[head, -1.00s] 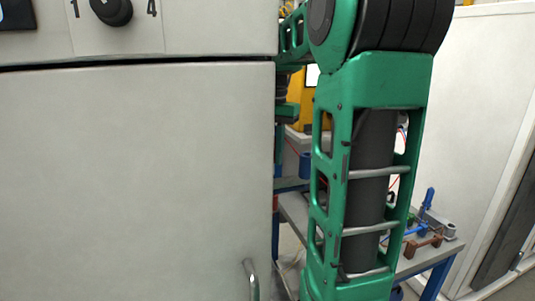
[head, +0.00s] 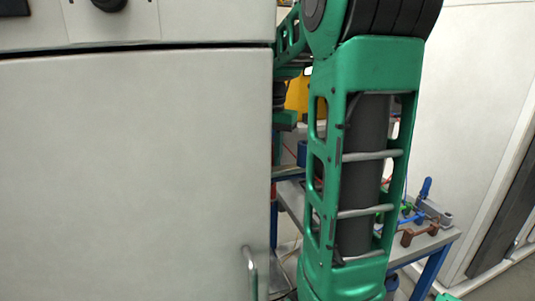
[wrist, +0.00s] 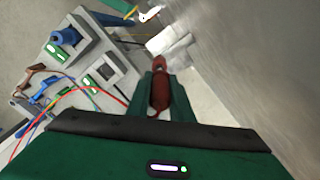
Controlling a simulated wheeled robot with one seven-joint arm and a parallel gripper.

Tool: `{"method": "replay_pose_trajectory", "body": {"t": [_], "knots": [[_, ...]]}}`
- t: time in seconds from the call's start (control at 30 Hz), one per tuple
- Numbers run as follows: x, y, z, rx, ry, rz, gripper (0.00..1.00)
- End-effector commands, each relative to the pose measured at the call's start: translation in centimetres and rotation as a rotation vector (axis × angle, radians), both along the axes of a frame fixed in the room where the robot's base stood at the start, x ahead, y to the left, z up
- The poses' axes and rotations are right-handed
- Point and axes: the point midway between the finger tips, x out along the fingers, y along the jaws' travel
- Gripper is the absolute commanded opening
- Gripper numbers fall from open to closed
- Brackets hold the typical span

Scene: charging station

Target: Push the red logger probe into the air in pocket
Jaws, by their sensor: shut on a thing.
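In the wrist view my gripper (wrist: 160,104) is shut on the red logger probe (wrist: 159,88). The probe sits between the two green fingers, and its narrow end points away from the palm. I cannot tell which opening is the air in pocket. In the head view the gripper and the probe cannot be made out; my green arm hangs down through the middle right.
A pale cabinet (head: 130,170) with a handle (head: 250,272) fills the left of the head view, close to my arm. A bench (head: 432,243) with small tools stands behind the arm. Coloured cables (wrist: 85,88) and a blue-handled item (wrist: 62,40) lie left in the wrist view.

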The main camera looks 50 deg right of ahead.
Motion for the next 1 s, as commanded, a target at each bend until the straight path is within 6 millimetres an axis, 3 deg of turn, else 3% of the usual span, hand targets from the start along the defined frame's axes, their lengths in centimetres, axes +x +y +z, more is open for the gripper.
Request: {"method": "replay_pose_trajectory", "body": {"t": [0.5,1.0], "knots": [[0.0,0.0,-3.4,0.0,0.0,0.0,0.0],[0.0,0.1,-4.3,0.0,0.0,0.001,0.0]]}}
